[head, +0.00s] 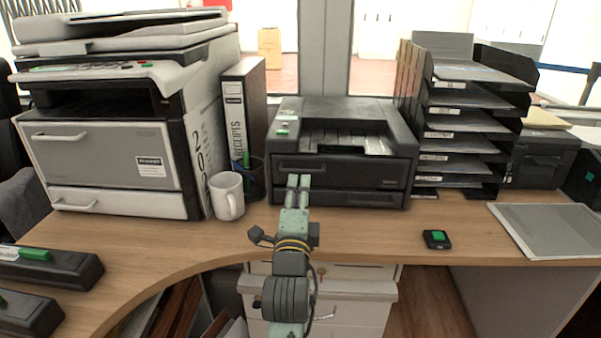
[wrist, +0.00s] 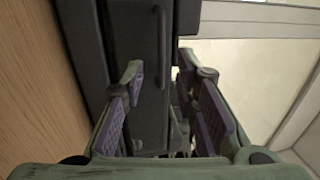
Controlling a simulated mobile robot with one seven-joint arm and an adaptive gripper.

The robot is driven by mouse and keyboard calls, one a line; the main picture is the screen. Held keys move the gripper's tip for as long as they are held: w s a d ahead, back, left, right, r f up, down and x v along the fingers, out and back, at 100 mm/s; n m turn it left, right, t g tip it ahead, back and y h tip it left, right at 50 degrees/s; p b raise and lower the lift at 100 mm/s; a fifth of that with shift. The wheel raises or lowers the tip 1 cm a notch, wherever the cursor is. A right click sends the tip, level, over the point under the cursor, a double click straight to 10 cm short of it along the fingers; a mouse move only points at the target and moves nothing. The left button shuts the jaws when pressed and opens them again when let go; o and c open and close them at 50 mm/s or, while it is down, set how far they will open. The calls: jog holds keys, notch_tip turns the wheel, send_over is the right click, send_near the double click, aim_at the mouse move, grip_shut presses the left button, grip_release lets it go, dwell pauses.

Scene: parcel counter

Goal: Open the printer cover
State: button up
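The black printer (head: 345,140) stands on the desk at the middle of the head view. Its front panel (head: 375,175) looks shut and flush. In the wrist view the printer's dark front (wrist: 118,40) appears turned on its side, with a bar handle (wrist: 162,45) running along it. My gripper (head: 298,182) is in front of the printer's lower left front. In the wrist view my gripper (wrist: 165,88) has its two fingers apart with nothing held between them. The handle shows beyond and between the fingertips. I cannot tell whether a fingertip touches the printer.
A white mug (head: 226,195), a pen cup (head: 251,180) and a receipts binder (head: 243,110) stand left of the printer. A large copier (head: 110,150) is farther left. A paper tray stack (head: 465,140) is close on the right. Desk (head: 370,230) in front is mostly clear.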

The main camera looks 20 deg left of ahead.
aim_at(300, 175)
jog(key=p+x, duration=0.1)
jog(key=x, duration=0.4)
jog(key=shift+w+a+r, duration=0.1)
jog(key=shift+w, duration=0.15)
jog(key=shift+c, duration=0.4)
grip_shut()
